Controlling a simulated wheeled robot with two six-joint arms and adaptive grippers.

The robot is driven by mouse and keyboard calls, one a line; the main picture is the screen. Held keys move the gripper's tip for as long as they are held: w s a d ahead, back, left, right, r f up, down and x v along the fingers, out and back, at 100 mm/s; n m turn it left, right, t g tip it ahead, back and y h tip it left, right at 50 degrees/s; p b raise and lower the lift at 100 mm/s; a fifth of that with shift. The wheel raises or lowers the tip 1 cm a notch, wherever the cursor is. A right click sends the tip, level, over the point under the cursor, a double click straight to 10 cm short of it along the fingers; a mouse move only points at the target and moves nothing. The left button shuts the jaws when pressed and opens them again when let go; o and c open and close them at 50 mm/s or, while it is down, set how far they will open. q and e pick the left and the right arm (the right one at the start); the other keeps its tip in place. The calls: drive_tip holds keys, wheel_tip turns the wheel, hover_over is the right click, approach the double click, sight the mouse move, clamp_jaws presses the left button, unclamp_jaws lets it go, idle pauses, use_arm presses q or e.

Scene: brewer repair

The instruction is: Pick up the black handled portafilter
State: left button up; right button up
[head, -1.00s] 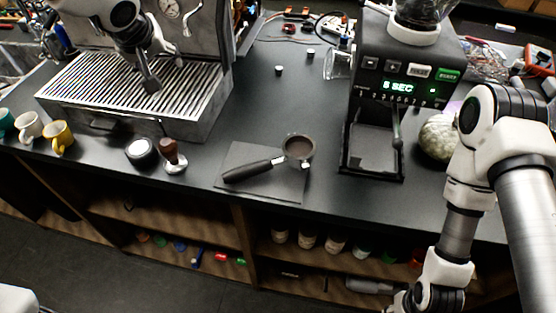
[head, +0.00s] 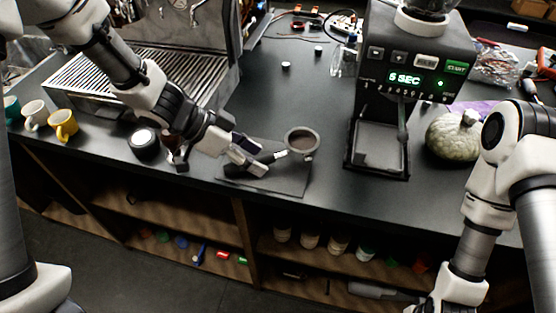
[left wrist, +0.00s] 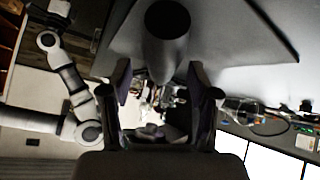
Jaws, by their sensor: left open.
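The black handled portafilter (head: 302,142) lies on a dark square mat (head: 289,184). Its round metal basket is toward the right and its black handle points left. My left gripper (head: 256,160) is open at the handle end, with its fingers partly covering the handle in the head view. In the left wrist view, the dark rounded handle (left wrist: 167,28) shows just beyond and between the open fingertips (left wrist: 160,78). I cannot tell whether the fingers touch it. My right arm comes in at the right, and its gripper is cut off at the bottom edge.
The grinder (head: 381,150) stands right of the mat, with a pale green pumpkin (head: 452,138) beside it. The espresso machine (head: 190,75) is behind my left arm. A black round container (head: 144,144) and mugs (head: 63,124) stand at left. The counter's front edge is close.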

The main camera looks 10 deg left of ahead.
use_arm(q)
drive_tip(key=shift+w+d+f, duration=0.2)
drive_tip(key=shift+d+f, duration=0.2)
drive_tip(key=shift+f, duration=0.05)
drive_tip(key=shift+a+r, duration=0.1)
clamp_jaws()
